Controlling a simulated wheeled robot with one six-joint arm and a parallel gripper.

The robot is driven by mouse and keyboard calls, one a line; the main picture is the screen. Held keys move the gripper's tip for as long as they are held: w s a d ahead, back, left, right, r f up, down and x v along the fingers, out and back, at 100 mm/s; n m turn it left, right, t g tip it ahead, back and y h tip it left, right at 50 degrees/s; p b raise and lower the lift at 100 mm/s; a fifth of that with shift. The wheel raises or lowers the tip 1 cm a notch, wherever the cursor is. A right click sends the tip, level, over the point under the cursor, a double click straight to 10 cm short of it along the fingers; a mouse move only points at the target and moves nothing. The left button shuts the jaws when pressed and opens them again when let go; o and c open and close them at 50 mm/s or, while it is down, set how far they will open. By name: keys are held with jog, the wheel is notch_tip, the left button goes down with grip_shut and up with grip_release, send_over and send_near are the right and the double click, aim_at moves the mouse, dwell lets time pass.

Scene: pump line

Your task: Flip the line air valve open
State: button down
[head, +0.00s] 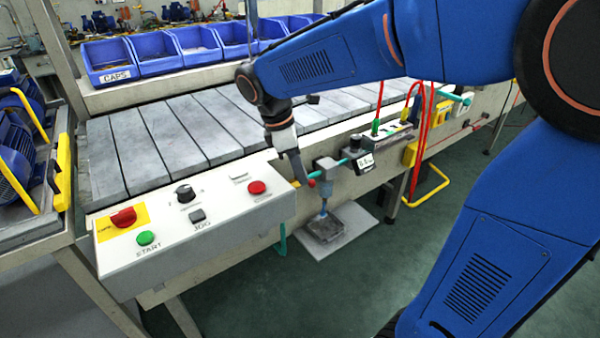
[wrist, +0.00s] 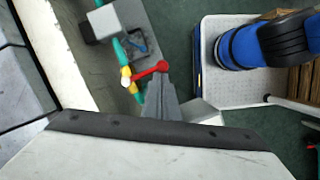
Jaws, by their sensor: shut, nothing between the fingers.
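The line air valve has a yellow body (wrist: 126,78) on a teal pipe and a red lever (wrist: 150,73). In the wrist view the lever points right, across the pipe. In the head view the red lever (head: 311,183) shows small beside the right end of the control box. My gripper (wrist: 162,82) is shut and empty, its tips at the lever's red knob end; I cannot tell whether they touch it. In the head view my gripper (head: 301,176) points down at the valve and partly hides it.
The control box (head: 195,225) with buttons stands just left of the valve. A grey filter unit (head: 325,172) and a gauge (head: 364,162) sit to its right on the conveyor's side (head: 440,150). A pale mat (head: 350,235) lies on the floor below.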

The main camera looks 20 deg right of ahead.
jog(key=shift+d, duration=0.1)
jog(key=w+d+n+t+y, duration=0.1)
jog(key=w+d+n+t, duration=0.2)
jog(key=n, duration=1)
jog(key=d, duration=0.2)
jog(key=shift+d+t, duration=0.3)
jog(key=shift+a, duration=0.1)
jog(key=shift+w+a, duration=0.25)
jog(key=shift+a, duration=0.45)
jog(key=shift+r, duration=0.1)
